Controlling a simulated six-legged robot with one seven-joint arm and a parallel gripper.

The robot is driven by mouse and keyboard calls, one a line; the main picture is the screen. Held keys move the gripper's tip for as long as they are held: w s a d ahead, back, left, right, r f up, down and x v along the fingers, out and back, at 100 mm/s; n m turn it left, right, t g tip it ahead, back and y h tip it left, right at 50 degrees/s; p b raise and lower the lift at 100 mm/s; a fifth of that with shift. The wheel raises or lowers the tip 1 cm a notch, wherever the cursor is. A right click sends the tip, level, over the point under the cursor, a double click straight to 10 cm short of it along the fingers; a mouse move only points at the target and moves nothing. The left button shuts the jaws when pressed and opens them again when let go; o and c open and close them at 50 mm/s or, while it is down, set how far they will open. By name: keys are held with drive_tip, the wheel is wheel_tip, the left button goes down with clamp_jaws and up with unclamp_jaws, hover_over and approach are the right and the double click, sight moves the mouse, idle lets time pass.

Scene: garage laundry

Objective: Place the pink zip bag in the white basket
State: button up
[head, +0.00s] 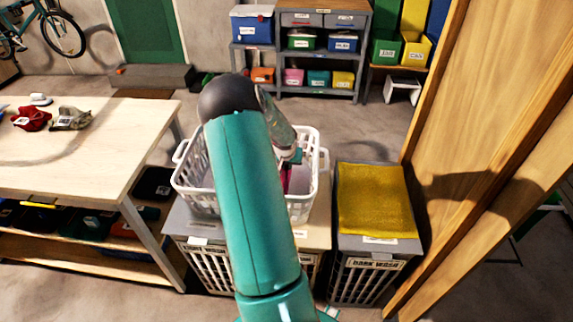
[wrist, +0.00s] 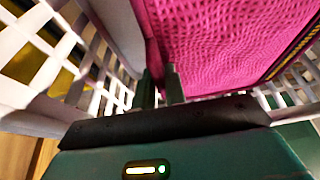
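The white basket (head: 194,172) stands on a lidded hamper, with my arm across its middle in the head view. Its slatted walls (wrist: 88,28) surround my gripper in the wrist view. The pink zip bag (wrist: 225,42) fills the upper right there, with a dark zip strip along its right side. Only a small pink piece (head: 286,178) shows in the head view, inside the basket outline. My gripper (wrist: 160,76) is nearly closed, with the bag's edge between its fingertips. Whether the bag touches the basket floor is hidden.
A dark wash hamper with a yellow cloth (head: 375,200) stands right of the basket. A wooden table (head: 90,140) with a red cloth item (head: 31,119) is at left. A wooden door (head: 480,120) bounds the right. Shelves with bins (head: 320,50) stand behind, with open floor before them.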

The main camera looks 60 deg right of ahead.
drive_tip(key=o, duration=0.3)
drive_tip(key=shift+r, duration=0.15)
drive_tip(key=v, duration=1.2)
drive_tip(key=shift+a, duration=0.1)
